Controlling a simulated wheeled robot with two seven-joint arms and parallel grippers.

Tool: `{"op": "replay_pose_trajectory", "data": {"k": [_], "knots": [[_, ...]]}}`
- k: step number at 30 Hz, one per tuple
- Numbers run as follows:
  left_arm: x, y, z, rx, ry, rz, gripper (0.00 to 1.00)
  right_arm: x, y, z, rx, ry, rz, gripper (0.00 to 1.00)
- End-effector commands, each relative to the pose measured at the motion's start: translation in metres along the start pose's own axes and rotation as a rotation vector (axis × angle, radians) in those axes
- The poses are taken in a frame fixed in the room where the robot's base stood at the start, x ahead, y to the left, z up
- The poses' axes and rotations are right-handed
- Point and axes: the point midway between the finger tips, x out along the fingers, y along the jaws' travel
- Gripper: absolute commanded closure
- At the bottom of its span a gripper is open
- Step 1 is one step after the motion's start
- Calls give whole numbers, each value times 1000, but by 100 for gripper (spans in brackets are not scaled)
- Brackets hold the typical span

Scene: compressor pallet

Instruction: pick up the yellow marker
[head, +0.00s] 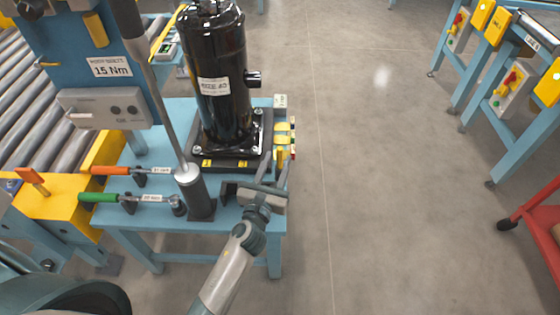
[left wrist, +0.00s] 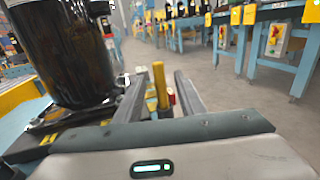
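The yellow marker (left wrist: 160,84) stands upright in the left wrist view, between the two fingers of my left gripper (left wrist: 158,88), with a visible gap on each side. In the head view my left gripper (head: 276,166) is at the right edge of the blue table, just in front of a small group of yellow pieces (head: 283,140). Which of these is the marker is hard to tell there. My left gripper is open and holds nothing. The marker's lower end is partly hidden by the gripper body. My right gripper is not in view.
A black compressor (head: 215,80) on a dark base stands left of the gripper on the blue table (head: 125,160). A grey post tool (head: 188,185), an orange-handled wrench (head: 110,170) and a green-handled wrench (head: 100,197) are further left.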

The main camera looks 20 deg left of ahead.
Motion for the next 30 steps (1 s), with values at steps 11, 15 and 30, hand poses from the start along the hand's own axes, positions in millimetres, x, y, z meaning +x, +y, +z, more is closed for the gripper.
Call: {"op": "replay_pose_trajectory", "data": {"k": [11, 15, 30], "knots": [[37, 1, 0, -1, 0, 0, 64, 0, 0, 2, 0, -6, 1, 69], [37, 1, 0, -1, 0, 0, 64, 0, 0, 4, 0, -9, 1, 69], [37, 0, 1, 0, -1, 0, 100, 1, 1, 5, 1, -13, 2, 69]]}}
